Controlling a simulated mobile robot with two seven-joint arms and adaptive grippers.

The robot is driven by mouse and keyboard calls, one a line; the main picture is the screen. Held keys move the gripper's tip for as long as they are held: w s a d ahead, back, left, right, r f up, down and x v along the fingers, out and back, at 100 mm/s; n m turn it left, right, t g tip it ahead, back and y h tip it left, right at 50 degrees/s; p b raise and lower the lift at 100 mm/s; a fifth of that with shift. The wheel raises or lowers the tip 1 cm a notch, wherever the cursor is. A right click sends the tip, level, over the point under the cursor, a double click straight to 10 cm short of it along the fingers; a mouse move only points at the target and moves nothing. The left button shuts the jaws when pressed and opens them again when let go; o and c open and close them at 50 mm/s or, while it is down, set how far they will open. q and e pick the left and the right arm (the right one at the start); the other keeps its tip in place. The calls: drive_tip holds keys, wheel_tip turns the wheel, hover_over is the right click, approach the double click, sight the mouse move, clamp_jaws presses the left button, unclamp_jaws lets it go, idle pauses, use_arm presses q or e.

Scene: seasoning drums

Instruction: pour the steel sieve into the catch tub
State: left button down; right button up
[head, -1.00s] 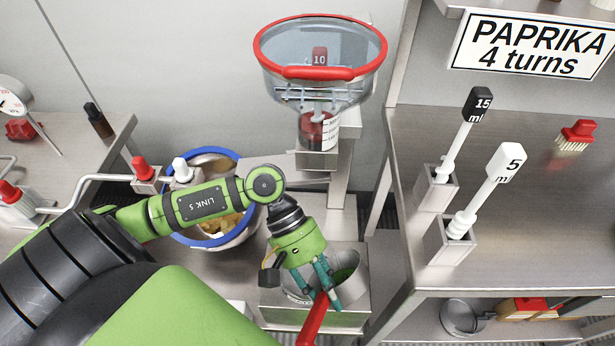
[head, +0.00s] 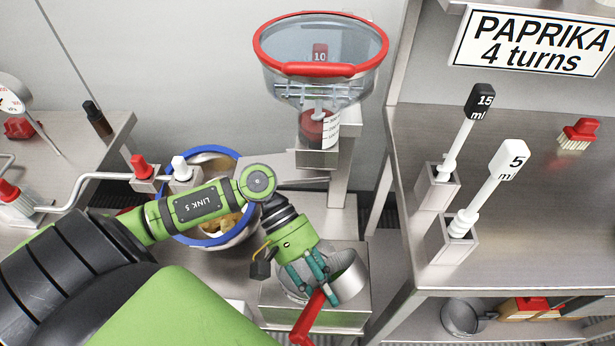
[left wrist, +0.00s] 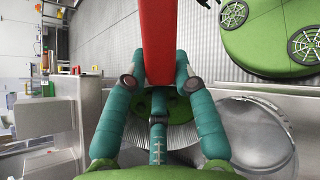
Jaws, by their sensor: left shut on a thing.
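My left gripper (head: 318,290) is shut on a red handle (head: 308,322), which also fills the top middle of the left wrist view (left wrist: 160,40). The steel sieve (head: 350,277) shows as a shiny round wall just right of the fingers, tilted; its inside is mostly hidden. In the left wrist view its ridged wall (left wrist: 182,138) shows partly behind the fingers. Below it is a steel box (head: 312,315) with a round opening, likely the catch tub; a round steel rim (left wrist: 285,118) shows right of the fingers. My right gripper is not in view.
A blue-rimmed tub (head: 235,240) with yellowish pieces stands behind my left forearm. A red-rimmed clear hopper (head: 320,72) stands above and behind.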

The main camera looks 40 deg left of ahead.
use_arm(q)
drive_tip(key=shift+w+a+r+h, duration=0.1)
drive_tip(key=shift+a+r+h, duration=0.3)
drive_tip(key=shift+h, duration=0.4)
